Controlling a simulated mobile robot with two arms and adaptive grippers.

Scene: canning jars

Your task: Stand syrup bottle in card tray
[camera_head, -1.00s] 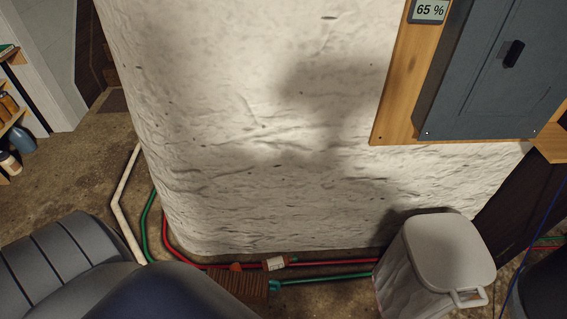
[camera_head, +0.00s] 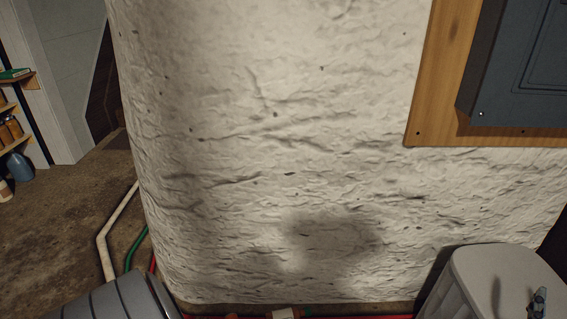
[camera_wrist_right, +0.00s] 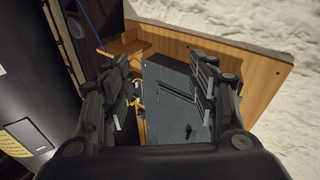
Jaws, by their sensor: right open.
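I cannot make out a syrup bottle or a card tray for certain in either view. Amber jars (camera_head: 12,127) stand on a shelf at the left edge of the head view, too small to identify. My right gripper (camera_wrist_right: 163,62) is open in the right wrist view, with nothing between its fingers. The grey electrical panel shows beyond it. My left gripper is in neither view.
A white rough wall (camera_head: 270,150) fills the head view's middle. A grey panel (camera_head: 525,85) on a wooden board (camera_head: 430,100) hangs at right. A grey lidded bin (camera_head: 480,285) stands below it. Bare floor (camera_head: 60,220) lies at left, with a blue jug (camera_head: 19,167) near the shelf.

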